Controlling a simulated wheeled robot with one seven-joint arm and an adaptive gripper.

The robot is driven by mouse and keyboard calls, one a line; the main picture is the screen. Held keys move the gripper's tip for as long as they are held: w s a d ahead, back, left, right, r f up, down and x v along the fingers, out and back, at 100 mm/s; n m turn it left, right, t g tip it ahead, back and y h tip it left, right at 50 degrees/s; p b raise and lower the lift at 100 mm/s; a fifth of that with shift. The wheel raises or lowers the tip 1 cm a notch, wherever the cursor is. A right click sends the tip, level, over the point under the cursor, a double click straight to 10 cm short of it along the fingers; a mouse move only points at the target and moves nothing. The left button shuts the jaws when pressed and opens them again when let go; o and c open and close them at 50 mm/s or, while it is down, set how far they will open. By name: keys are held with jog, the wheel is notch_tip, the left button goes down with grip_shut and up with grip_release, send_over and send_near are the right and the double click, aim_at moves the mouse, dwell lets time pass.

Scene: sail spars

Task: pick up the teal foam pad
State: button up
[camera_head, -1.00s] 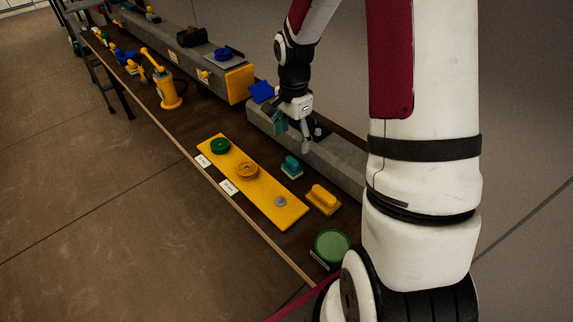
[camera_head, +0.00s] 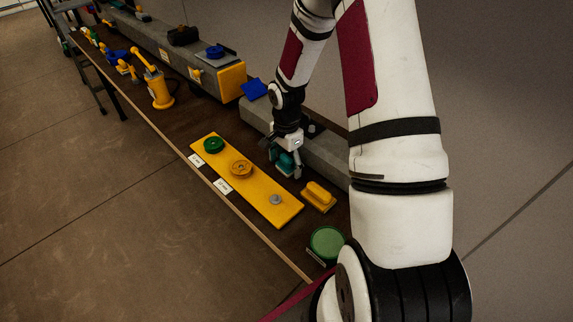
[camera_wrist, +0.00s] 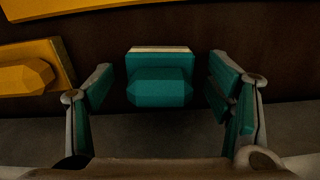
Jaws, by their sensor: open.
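The teal foam pad (camera_wrist: 160,88) lies on the dark bench top, with a pale strip along its far edge. In the wrist view it sits between the two open fingers of my gripper (camera_wrist: 165,100), with a gap on each side. The fingers have teal inner pads. In the head view my gripper (camera_head: 286,167) is low over the bench, and the teal pad (camera_head: 286,160) is mostly hidden behind the fingers. I cannot tell from there whether the fingers reach the bench.
A yellow block with a handle (camera_head: 319,196) stands close by; it also shows in the wrist view (camera_wrist: 30,75). A yellow board (camera_head: 262,194) with round pieces lies in front. A grey beam (camera_head: 328,156) runs behind. A green disc (camera_head: 327,241) is nearer.

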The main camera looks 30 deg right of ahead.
aim_at(287, 157)
jog(key=c, duration=1.3)
jog(key=shift+o, duration=0.2)
notch_tip(287, 157, up, 10)
jog(key=shift+r, duration=0.1)
jog(key=o, duration=0.4)
jog(key=shift+c, duration=1.3)
